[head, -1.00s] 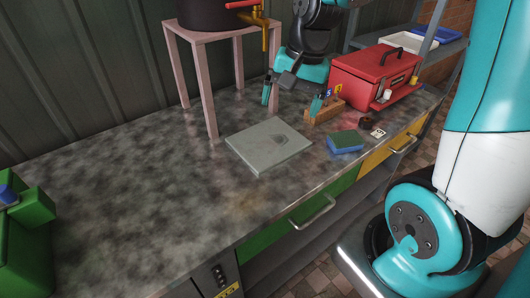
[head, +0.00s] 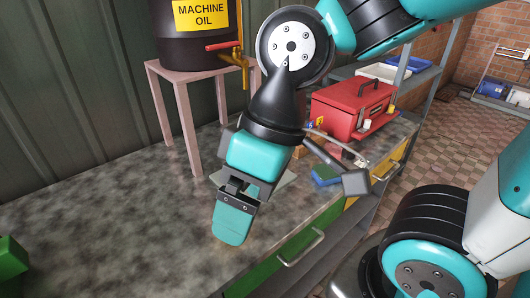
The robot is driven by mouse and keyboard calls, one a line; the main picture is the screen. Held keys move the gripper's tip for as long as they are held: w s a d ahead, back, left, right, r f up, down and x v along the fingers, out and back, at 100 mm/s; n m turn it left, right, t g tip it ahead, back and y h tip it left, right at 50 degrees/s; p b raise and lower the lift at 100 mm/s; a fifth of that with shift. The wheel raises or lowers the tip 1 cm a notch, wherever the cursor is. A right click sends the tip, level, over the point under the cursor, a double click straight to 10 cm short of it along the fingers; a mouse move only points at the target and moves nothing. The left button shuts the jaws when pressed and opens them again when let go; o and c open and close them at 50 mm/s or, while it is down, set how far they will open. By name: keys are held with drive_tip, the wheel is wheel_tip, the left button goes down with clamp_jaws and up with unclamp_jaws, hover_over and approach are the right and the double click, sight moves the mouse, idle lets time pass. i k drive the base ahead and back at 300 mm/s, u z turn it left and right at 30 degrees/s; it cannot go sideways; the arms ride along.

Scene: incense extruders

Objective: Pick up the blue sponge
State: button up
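The blue sponge (head: 325,176) with a green top lies on the worktop (head: 110,215) near its front edge, right of the middle of the head view. Its right end is partly covered by a grey part of my arm. My gripper (head: 233,224) hangs over the worktop, left of the sponge in the picture and apart from it, with its teal tip pointing down. I see it side-on, with one finger covering the other, so its opening is hidden. Nothing shows in its grip.
A red toolbox (head: 348,108) stands behind the sponge. A machine oil barrel (head: 200,28) sits on a pink stand (head: 181,120) at the back. A grey slab (head: 288,181) lies mostly hidden behind my gripper. A green object (head: 12,262) is at far left; the left worktop is clear.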

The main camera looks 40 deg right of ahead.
sight(324, 176)
drive_tip(key=z, duration=1)
